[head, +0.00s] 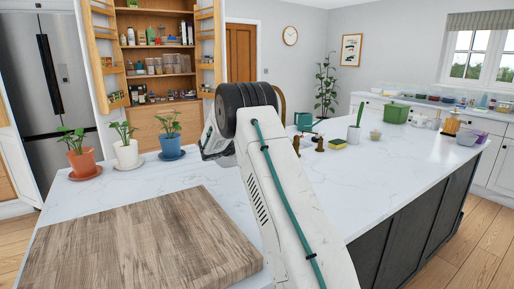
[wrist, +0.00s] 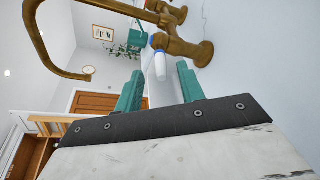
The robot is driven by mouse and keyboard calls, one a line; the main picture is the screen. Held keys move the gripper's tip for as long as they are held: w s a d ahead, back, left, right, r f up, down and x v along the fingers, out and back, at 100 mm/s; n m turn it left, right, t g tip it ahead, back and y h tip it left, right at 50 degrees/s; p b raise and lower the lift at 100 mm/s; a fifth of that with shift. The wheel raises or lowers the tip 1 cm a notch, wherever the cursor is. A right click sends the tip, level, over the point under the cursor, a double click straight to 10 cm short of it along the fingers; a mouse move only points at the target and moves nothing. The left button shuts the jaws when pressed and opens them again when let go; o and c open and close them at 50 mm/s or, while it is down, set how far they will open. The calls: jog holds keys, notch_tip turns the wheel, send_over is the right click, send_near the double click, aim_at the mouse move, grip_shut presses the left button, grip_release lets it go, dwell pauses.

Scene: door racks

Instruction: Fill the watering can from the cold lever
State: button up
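The brass tap (wrist: 180,46) stands on the white worktop. It has a curved spout (wrist: 36,40) and a blue-marked lever (wrist: 158,42) with a white end. My gripper (wrist: 159,74) is open, its two teal fingers apart. The lever's white end lies in line with the gap between the fingertips; I cannot tell whether it is inside the gap. In the head view my arm hides most of the tap and my fingertips; part of the spout (head: 283,104) shows behind it. The teal watering can (head: 304,120) stands behind the tap and also shows in the wrist view (wrist: 138,36).
A wooden board (head: 140,240) lies at the front left of the island. Potted plants in orange (head: 83,163), white (head: 127,154) and blue (head: 170,147) pots stand behind it.

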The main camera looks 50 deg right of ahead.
jog(key=x, duration=0.5)
grip_shut()
jog(key=shift+s+d, duration=0.1)
